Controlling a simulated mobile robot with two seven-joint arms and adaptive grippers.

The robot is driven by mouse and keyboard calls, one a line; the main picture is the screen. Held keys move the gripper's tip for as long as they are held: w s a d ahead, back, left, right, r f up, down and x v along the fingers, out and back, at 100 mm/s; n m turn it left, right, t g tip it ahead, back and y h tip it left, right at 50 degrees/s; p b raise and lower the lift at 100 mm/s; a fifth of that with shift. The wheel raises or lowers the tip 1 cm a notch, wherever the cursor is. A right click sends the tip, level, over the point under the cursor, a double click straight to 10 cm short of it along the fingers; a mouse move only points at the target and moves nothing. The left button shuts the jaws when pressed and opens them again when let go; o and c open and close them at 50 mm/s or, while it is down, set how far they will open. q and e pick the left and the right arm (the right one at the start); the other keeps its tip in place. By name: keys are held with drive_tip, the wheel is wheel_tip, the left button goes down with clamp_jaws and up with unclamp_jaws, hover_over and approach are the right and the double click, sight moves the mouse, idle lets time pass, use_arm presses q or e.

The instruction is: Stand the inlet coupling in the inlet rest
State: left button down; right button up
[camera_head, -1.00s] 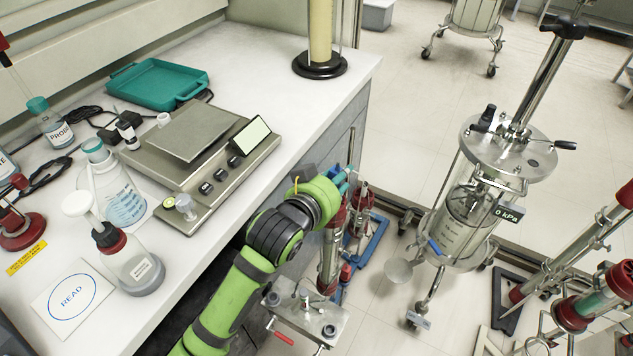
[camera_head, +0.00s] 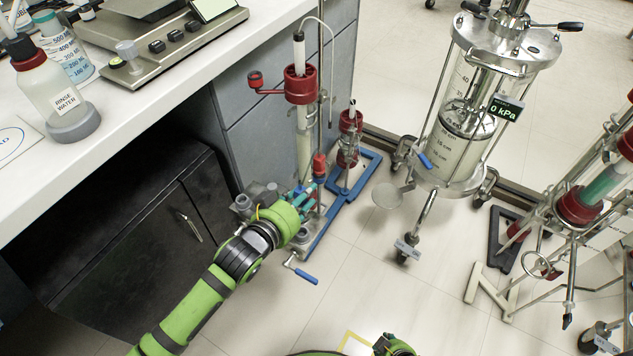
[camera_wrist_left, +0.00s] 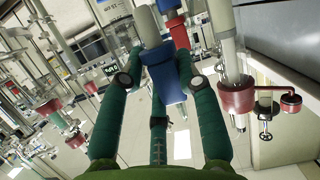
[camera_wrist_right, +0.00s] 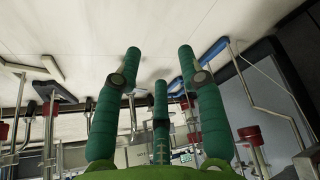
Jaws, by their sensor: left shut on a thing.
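My left gripper (camera_head: 303,197) is low beside the bench, in front of the column stand. In the left wrist view its fingers (camera_wrist_left: 160,72) are closed around a blue piece with a grey rounded end (camera_wrist_left: 165,78), which looks like the inlet coupling. In the head view the fingers mostly hide this piece. Grey metal fittings (camera_head: 245,203) show beside the gripper, and a round grey socket (camera_head: 302,236) shows just below it; I cannot tell which is the inlet rest. My right gripper (camera_wrist_right: 158,75) is open and empty, with its fingers spread over the floor.
A glass column with a red collar (camera_head: 301,85) stands close behind my left gripper, with a red cap (camera_head: 319,164) near the fingertips. A blue stand base (camera_head: 350,195) lies on the floor. A wheeled vessel (camera_head: 465,120) stands to the right.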

use_arm(q)
drive_tip(key=shift+s+a+f+b, duration=0.15)
drive_tip(key=shift+s+f, duration=0.1)
drive_tip(key=shift+f, duration=0.25)
drive_tip(key=shift+s+f+b, duration=0.15)
drive_tip(key=shift+s+f, duration=0.05)
drive_tip(key=shift+f, duration=0.3)
use_arm(e)
drive_tip(key=shift+w+d+f, duration=0.15)
drive_tip(key=shift+w+f, duration=0.1)
drive_tip(key=shift+f, duration=0.15)
drive_tip(key=shift+r, duration=0.1)
use_arm(q)
drive_tip(key=shift+r+p, duration=0.15)
drive_tip(key=shift+p, duration=0.35)
drive_tip(key=shift+f+b, duration=0.4)
drive_tip(key=shift+f, duration=0.2)
drive_tip(key=shift+f+b, duration=1.45)
drive_tip(key=shift+f, duration=1)
use_arm(e)
drive_tip(key=shift+s+a+g, duration=0.4)
drive_tip(key=shift+a+g, duration=0.05)
drive_tip(key=shift+g, duration=0.15)
use_arm(q)
drive_tip(key=shift+p, duration=0.7)
use_arm(e)
drive_tip(key=shift+r, duration=0.75)
